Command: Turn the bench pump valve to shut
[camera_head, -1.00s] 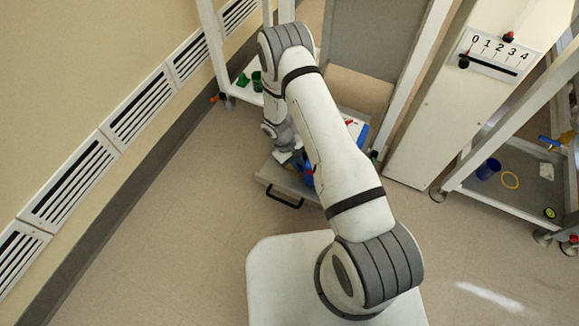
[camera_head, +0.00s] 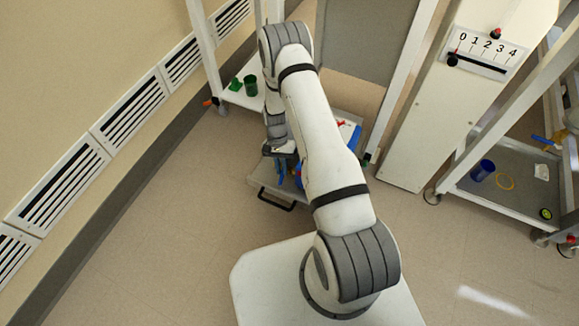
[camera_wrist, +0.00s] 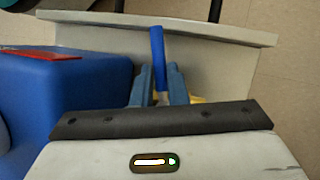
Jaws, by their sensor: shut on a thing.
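My gripper (camera_wrist: 157,80) is shut on a blue bar (camera_wrist: 157,48) in the wrist view. The bar stands up between the two blue-grey fingers, over a pale tray-like surface (camera_wrist: 215,45). I cannot tell whether this bar is the valve's handle. A large blue body (camera_wrist: 85,95) with a flat red piece (camera_wrist: 42,55) on top is close to the left of the fingers. In the head view my gripper (camera_head: 287,172) is low by the front of the bench unit, partly hidden by my arm. A red piece (camera_head: 341,124) shows there on a white and blue top.
A dark drawer handle (camera_head: 276,199) is at the unit's front. Green cups (camera_head: 250,86) stand on a low white shelf at the back left. A 0-4 slider panel (camera_head: 483,52) is at upper right. A cart at right holds a blue cup (camera_head: 482,170). Floor at left is clear.

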